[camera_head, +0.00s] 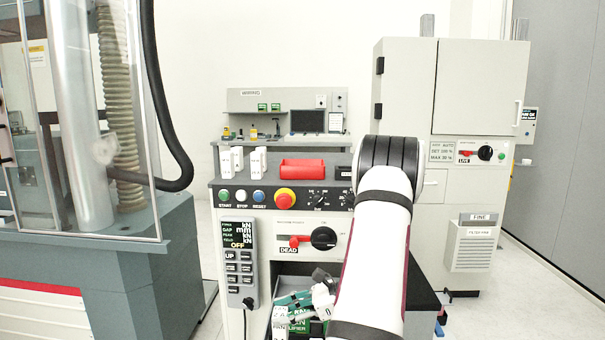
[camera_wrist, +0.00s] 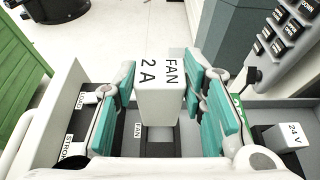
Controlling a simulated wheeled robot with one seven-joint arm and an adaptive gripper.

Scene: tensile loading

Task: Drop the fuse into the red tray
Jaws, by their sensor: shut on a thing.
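My gripper (camera_wrist: 160,88) has teal finger pads and is shut on a white fuse (camera_wrist: 160,104) marked "FAN 2 A". In the head view my gripper (camera_head: 301,302) is low at the front of the console, partly hidden by my arm. The fuse is upright between the pads, above a dark slot labelled "FAN" (camera_wrist: 138,131). I cannot tell whether its lower end is still in the slot. The red tray (camera_head: 303,169) lies on the console top, above and apart from my gripper, and looks empty.
Other labelled fuses, including a "24 V" one (camera_wrist: 293,135), stand in the bay around the fingers. White blocks (camera_head: 258,161) stand left of the tray. Below it are a red emergency button (camera_head: 285,198) and a rotary switch (camera_head: 323,238). A hand pendant (camera_head: 239,262) hangs at the left.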

